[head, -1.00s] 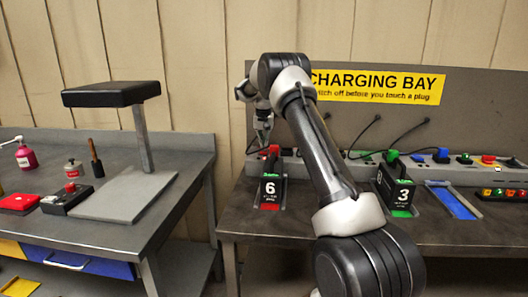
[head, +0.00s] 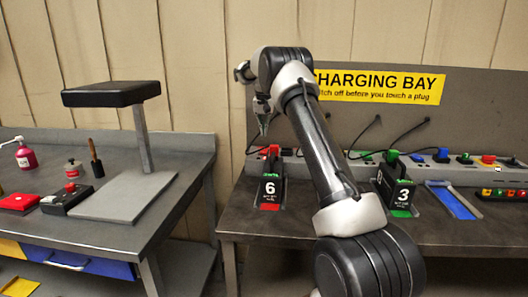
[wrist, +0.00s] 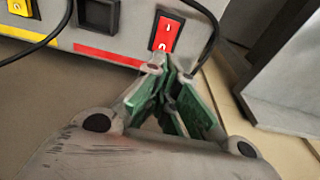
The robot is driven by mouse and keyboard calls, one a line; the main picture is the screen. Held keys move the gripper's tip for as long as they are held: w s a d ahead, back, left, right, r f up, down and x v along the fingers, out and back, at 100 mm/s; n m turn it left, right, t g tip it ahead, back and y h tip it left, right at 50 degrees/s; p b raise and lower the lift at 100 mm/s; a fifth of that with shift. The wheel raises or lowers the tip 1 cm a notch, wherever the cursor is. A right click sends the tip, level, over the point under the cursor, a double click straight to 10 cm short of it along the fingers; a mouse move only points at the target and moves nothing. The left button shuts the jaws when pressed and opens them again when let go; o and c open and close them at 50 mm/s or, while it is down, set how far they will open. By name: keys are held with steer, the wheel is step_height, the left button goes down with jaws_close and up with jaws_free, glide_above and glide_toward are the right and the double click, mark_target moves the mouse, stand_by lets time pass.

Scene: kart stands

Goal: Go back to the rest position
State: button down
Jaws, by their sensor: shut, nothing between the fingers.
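My gripper (head: 263,128) hangs in the air above the left end of the charging bench (head: 275,227) in the head view, just above the battery marked 6. In the wrist view my gripper (wrist: 170,72) has its green-lined fingertips together with nothing between them. Behind the fingertips is a red rocker switch (wrist: 165,34) on the grey power strip; I cannot tell the exact gap. My arm (head: 318,145) is raised and reaches away over the bench.
The battery marked 6 (head: 270,188) stands below my gripper, and the battery marked 3 (head: 403,195) stands to the right. A blue bay (head: 452,202) is empty. A stand with a black top (head: 111,94) is on the left bench. A black cable (wrist: 210,35) runs beside the fingers.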

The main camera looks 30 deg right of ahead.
stand_by(0.3)
steer(key=s+a+r+n+t, duration=0.15)
steer(key=s+a+r, duration=0.25)
steer(key=s+r, duration=0.6)
steer(key=s+a+r+n, duration=0.2)
steer(key=s+a+r, duration=0.4)
steer(key=s, duration=0.9)
steer(key=s+a+f+n, duration=0.1)
steer(key=s+f, duration=0.3)
steer(key=s, duration=0.9)
steer(key=s+a+f+n+t+y, duration=0.1)
steer(key=s+f, duration=0.3)
steer(key=s, duration=1)
steer(key=shift+s+a+f+n, duration=0.15)
steer(key=shift+s+a+n, duration=0.05)
steer(key=shift+a+n, duration=0.45)
